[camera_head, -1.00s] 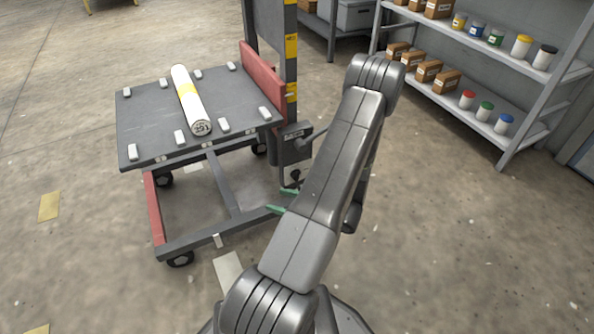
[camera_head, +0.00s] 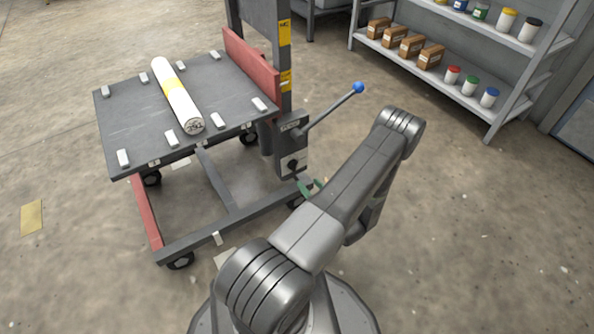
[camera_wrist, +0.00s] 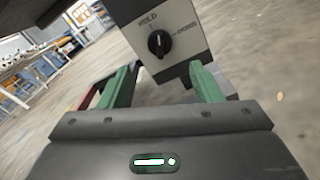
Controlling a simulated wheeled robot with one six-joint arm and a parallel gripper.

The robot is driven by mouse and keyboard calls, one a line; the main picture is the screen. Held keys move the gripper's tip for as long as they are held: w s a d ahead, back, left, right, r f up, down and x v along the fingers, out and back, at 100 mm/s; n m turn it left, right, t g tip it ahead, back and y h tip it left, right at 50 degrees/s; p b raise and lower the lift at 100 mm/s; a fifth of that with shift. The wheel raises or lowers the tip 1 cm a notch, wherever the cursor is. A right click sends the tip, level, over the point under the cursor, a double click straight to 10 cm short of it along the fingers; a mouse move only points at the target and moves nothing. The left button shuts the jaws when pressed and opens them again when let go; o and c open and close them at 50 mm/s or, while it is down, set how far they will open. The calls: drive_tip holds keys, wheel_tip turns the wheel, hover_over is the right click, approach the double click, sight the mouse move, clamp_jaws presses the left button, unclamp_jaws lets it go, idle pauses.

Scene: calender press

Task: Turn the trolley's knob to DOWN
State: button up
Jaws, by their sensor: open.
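The trolley (camera_head: 200,215) stands at left with a flat grey deck. Its black knob (camera_head: 293,165) sits on the small box low on the mast. In the wrist view the knob (camera_wrist: 158,43) is on a pale plate marked HOLD at the top, with another label at right too small to read. Its pointer mark stands roughly upright, towards HOLD. My gripper (camera_wrist: 163,85) is open and empty, its green fingers apart with the knob ahead between them and beyond their tips. In the head view my gripper (camera_head: 312,187) is partly hidden by my arm, just below and right of the knob.
A lever with a blue ball (camera_head: 358,88) sticks out rightward above the knob box. A white roll (camera_head: 177,95) lies on the deck among several pale blocks. A shelf rack (camera_head: 470,75) with boxes and jars stands behind. The floor at right is clear.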

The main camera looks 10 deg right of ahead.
sight(296, 168)
drive_tip(key=b+x, duration=0.1)
drive_tip(key=x, duration=0.8)
drive_tip(key=shift+b, duration=0.4)
drive_tip(key=c, duration=1)
